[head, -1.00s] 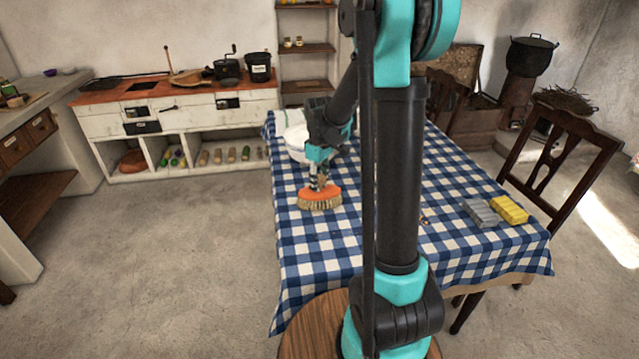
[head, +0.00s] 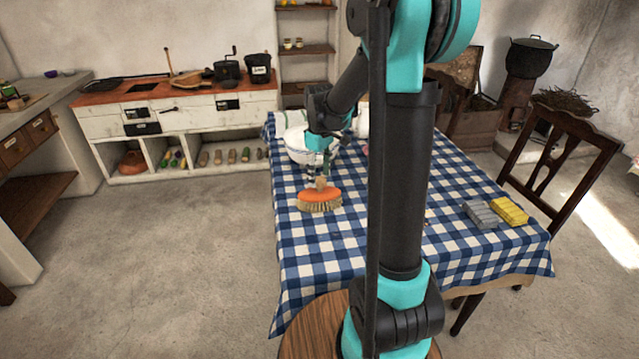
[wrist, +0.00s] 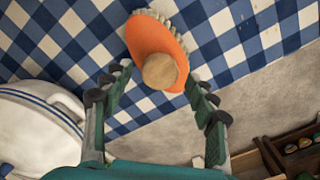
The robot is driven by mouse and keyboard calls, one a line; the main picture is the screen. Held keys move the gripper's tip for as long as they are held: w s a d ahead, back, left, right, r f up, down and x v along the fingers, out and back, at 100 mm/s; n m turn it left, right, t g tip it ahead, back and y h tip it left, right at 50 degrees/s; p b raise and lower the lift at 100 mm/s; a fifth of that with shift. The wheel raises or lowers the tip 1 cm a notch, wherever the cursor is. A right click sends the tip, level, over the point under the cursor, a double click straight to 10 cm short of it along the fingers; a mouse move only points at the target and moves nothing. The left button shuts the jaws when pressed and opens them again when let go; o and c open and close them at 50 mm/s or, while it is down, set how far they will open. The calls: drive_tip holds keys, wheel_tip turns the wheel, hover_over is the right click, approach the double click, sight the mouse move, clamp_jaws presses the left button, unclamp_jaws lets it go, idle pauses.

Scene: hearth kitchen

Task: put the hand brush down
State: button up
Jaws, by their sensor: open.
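The hand brush (head: 320,199) has an orange back, pale bristles and a round wooden knob. It rests bristles down on the blue checked tablecloth (head: 330,254), near the table's left edge. In the wrist view the brush (wrist: 150,38) lies just beyond the fingertips, its knob (wrist: 160,70) facing me. My gripper (wrist: 160,85) is open, with a finger on each side and clear gaps to the knob. In the head view my gripper (head: 316,178) is right above the brush, and its fingertips are small there.
A white enamel bowl (head: 298,150) stands close behind my gripper; it also shows in the wrist view (wrist: 35,130). Grey (head: 482,214) and yellow (head: 509,210) blocks lie at the table's right. A wooden chair (head: 560,165) stands beyond them. The cloth in front of the brush is clear.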

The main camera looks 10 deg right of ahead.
wheel_tip(320, 180, up, 7)
drive_tip(key=shift+r, duration=0.35)
drive_tip(key=s+d+f+m+t, duration=0.1)
drive_tip(key=s+f+m, duration=0.2)
drive_tip(key=s, duration=0.4)
drive_tip(key=s+d+f+m+t, duration=0.1)
drive_tip(key=s+f+m, duration=0.2)
drive_tip(key=s+f, duration=0.3)
drive_tip(key=s+d+f+m+t, duration=0.2)
drive_tip(key=s+f+m, duration=0.1)
drive_tip(key=s, duration=0.6)
drive_tip(key=shift+f, duration=0.65)
